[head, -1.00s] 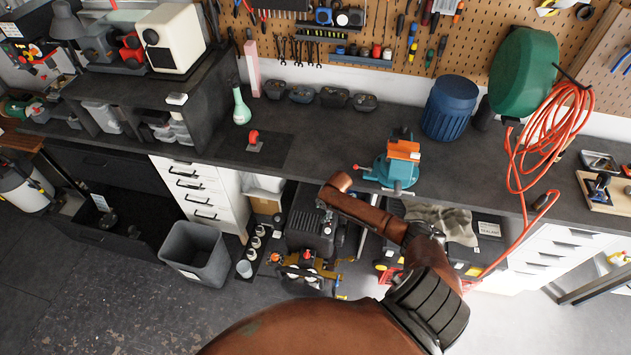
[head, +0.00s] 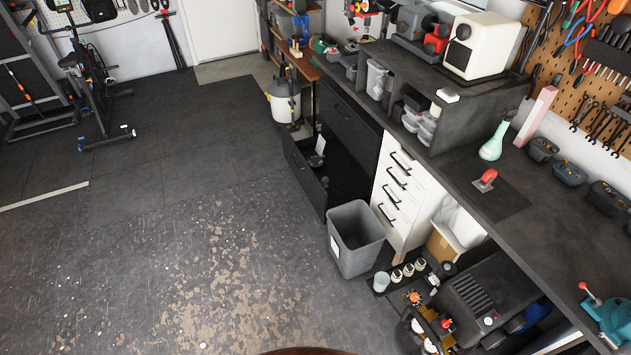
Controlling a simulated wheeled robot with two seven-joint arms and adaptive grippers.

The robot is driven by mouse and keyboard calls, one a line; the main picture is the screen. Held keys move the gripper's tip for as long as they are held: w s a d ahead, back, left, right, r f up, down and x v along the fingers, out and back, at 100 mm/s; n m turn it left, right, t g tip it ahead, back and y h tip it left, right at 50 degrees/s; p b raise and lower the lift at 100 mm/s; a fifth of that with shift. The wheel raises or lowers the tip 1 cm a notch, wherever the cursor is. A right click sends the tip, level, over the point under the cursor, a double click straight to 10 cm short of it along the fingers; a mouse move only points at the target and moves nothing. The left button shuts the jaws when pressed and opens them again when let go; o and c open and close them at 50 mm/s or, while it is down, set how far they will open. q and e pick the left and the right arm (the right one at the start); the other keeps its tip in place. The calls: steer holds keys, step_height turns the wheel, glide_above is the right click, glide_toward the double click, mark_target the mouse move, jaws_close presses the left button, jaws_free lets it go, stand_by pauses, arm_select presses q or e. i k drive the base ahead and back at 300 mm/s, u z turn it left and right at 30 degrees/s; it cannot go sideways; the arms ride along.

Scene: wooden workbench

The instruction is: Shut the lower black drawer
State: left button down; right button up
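The lower black drawer (head: 304,181) stands pulled out from the black cabinet under the left end of the workbench. A few small items, one of them pale (head: 318,152), show inside it. The upper black drawer (head: 350,132) is shut above it. Neither of my grippers is in the head view. Only a brown rounded edge of my body shows at the bottom.
A grey bin (head: 355,238) stands on the floor just in front of the white drawers (head: 399,190), close to the open drawer. A white canister (head: 284,101) stands beyond the drawer. The floor (head: 170,220) to the left is wide and clear.

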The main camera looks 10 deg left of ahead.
mark_target(348, 181)
steer(key=z, duration=1.4)
steer(key=k, duration=0.1)
steer(key=u, duration=2.5)
steer(key=i, duration=0.95)
steer(key=z, duration=0.2)
steer(key=i, duration=1.15)
steer(key=z, duration=0.6)
